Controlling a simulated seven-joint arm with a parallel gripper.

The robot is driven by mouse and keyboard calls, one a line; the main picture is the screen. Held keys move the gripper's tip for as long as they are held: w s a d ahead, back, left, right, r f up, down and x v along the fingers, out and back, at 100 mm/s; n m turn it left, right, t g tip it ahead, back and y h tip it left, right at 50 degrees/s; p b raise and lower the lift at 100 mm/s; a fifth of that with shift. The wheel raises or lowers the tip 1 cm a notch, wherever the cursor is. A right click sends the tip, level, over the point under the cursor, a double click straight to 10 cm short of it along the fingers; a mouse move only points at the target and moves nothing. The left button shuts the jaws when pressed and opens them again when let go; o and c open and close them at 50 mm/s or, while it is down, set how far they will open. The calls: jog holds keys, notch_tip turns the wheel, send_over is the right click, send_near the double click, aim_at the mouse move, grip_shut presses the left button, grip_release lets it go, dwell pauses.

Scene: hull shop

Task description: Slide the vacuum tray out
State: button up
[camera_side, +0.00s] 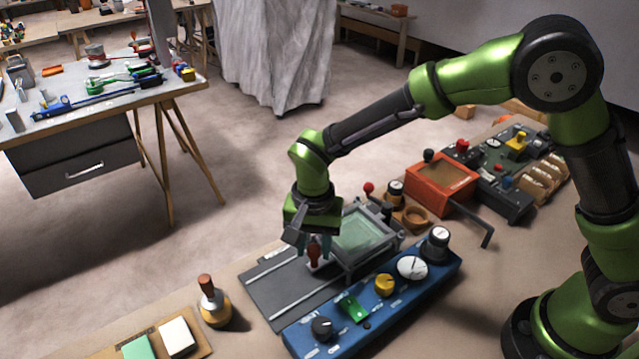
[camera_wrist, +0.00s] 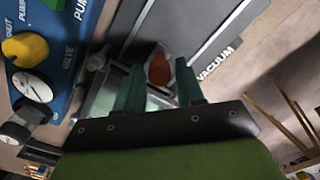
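The vacuum tray (camera_side: 365,233), a pale metal frame with a greenish clear pane, sits at the right end of the grey railed bed (camera_side: 268,289). The bed's other end is bare. A red-brown handle (camera_side: 314,254) stands at the tray's left end; it also shows in the wrist view (camera_wrist: 160,68). My gripper (camera_side: 314,246) points down over this handle. In the wrist view my teal fingers (camera_wrist: 160,82) are apart, one on each side of the handle, with slim gaps visible. Part of the tray is hidden behind my fingers and palm in that view.
A blue panel (camera_side: 375,305) with a black knob, yellow knob, green switch and gauge runs along the bed's near side. An amber bottle (camera_side: 213,303) and blocks stand at left. An orange box (camera_side: 441,184) stands behind. The bench between bottle and bed is clear.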

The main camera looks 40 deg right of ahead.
jog(key=shift+c, duration=0.3)
grip_shut()
jog(key=shift+a, duration=0.1)
jog(key=a, duration=1.2)
jog(key=shift+a, duration=0.15)
jog(key=shift+o, duration=0.3)
grip_release()
